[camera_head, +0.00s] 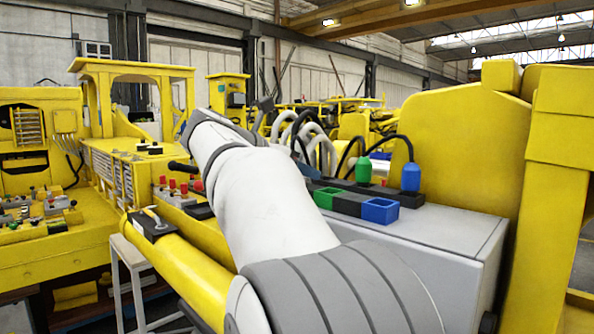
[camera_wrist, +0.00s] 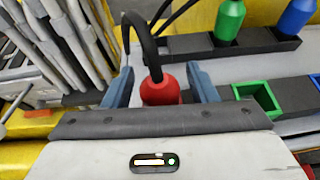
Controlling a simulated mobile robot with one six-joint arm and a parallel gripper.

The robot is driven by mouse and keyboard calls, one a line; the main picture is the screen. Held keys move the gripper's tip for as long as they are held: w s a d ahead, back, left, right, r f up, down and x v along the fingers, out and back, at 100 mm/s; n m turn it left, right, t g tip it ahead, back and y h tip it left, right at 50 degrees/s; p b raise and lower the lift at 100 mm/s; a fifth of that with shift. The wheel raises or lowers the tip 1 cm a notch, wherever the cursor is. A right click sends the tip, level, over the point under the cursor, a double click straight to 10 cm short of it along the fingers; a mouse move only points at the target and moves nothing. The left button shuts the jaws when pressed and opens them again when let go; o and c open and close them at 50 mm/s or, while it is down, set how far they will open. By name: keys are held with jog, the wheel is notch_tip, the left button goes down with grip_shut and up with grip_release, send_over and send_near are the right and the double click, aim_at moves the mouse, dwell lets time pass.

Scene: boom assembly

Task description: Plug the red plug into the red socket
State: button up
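In the wrist view the red plug (camera_wrist: 160,91) is between the two blue-grey fingers of my gripper (camera_wrist: 160,80), with a black cable arching up from its top. A narrow gap shows on each side of the plug, so the gripper looks open around it. The plug's lower part is hidden behind the gripper body, and I cannot tell what it rests in. No red socket is visible in either view.
A green plug (camera_head: 364,171) and a blue plug (camera_head: 411,178) stand in a black holder (camera_wrist: 262,47). In front are a green socket (camera_head: 327,198) and a blue socket (camera_head: 381,211), on a grey cabinet (camera_head: 450,225). Grey hoses (camera_wrist: 72,40) rise left of the gripper.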

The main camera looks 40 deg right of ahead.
jog(key=b+v, duration=0.1)
jog(key=v, duration=0.7)
jog(key=shift+f, duration=0.1)
dwell(0.9)
